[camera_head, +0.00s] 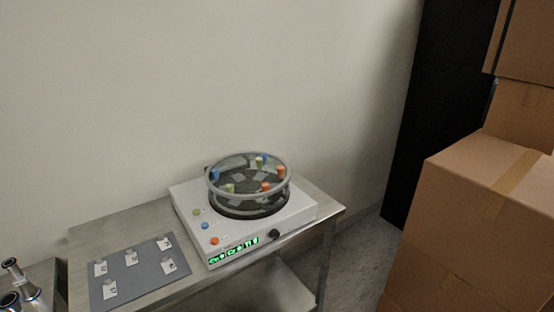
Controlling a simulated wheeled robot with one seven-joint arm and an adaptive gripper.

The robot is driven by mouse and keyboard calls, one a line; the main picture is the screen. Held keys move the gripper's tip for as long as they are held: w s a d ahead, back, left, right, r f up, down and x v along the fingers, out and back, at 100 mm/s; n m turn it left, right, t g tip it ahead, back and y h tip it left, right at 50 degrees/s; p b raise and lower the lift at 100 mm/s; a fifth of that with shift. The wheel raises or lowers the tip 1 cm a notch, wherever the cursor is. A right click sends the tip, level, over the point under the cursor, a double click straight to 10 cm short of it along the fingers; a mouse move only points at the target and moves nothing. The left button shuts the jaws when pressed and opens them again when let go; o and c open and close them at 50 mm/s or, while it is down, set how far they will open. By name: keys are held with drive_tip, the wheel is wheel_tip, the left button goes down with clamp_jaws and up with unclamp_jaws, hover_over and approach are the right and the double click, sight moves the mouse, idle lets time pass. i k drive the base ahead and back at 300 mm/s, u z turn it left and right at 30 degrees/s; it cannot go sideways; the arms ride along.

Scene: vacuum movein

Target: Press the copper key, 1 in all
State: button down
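A white device (219,232) stands on a metal table. Its left side carries three small round keys in a slanting row: a green key (196,212), a blue key (205,225) and an orange key (214,241). The orange one is the closest to copper in colour; the small marks beside the keys are too small to read. A green lit display (233,251) is on the front face, with a black knob (274,234) to its right. My gripper is not in view, and nothing touches the keys.
A round clear-walled carousel (249,160) with several coloured pegs sits on the device. A grey mat (137,275) with several white labelled cards lies left on the table (120,227). Metal fittings (14,272) stand at lower left. Cardboard boxes (470,220) are stacked at right.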

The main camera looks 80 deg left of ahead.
sight(215, 241)
drive_tip(key=z, duration=0.15)
drive_tip(key=k, duration=1.95)
drive_tip(key=u, duration=2.15)
